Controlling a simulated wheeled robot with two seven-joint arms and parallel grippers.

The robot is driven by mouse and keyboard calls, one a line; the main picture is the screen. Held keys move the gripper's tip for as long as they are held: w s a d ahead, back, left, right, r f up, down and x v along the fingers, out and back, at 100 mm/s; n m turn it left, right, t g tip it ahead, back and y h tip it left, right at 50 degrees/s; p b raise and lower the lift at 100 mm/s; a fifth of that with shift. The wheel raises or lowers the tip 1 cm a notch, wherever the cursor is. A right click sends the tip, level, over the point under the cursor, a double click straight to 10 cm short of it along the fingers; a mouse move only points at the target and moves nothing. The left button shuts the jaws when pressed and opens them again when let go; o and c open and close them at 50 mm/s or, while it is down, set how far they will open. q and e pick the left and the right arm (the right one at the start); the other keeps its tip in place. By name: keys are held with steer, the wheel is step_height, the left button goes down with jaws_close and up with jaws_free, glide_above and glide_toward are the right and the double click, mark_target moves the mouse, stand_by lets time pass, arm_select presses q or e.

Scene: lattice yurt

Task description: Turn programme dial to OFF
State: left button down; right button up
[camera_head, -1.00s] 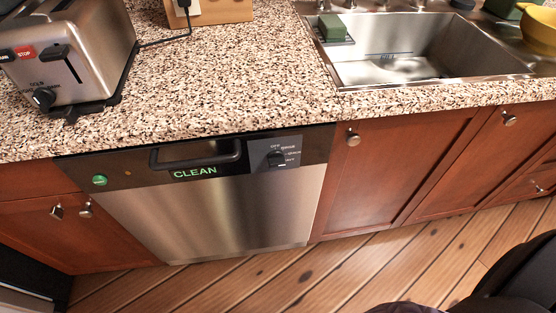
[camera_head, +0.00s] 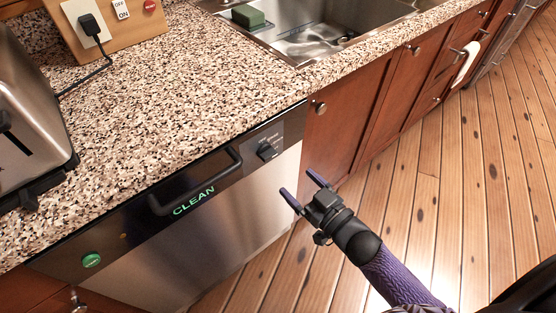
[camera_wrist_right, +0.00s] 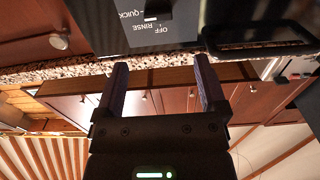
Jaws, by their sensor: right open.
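The programme dial (camera_head: 267,150) is a black knob on the dark control panel of a steel dishwasher (camera_head: 210,240), right of its handle. In the right wrist view, part of the dial (camera_wrist_right: 152,10) shows at the top edge, with the printed words OFF, RINSE and QUICK beside it, upside down. My left gripper is not in view.
The dishwasher's black bar handle (camera_head: 195,183) sticks out left of the dial, above a green CLEAN display (camera_head: 194,201). The speckled countertop (camera_head: 170,90) overhangs the panel. A cabinet knob (camera_head: 318,107) is to the right. The wood floor (camera_head: 440,190) in front is open.

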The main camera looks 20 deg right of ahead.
mark_target(271, 156)
steer(key=b+x, duration=0.1)
steer(key=x, duration=0.4)
steer(key=b+x, duration=0.1)
steer(key=x, duration=0.2)
steer(key=shift+w+f+b, duration=0.3)
steer(key=shift+w+b, duration=0.05)
steer(key=shift+w+a+r, duration=0.1)
steer(key=shift+w+a, duration=0.1)
steer(key=shift+w, duration=0.15)
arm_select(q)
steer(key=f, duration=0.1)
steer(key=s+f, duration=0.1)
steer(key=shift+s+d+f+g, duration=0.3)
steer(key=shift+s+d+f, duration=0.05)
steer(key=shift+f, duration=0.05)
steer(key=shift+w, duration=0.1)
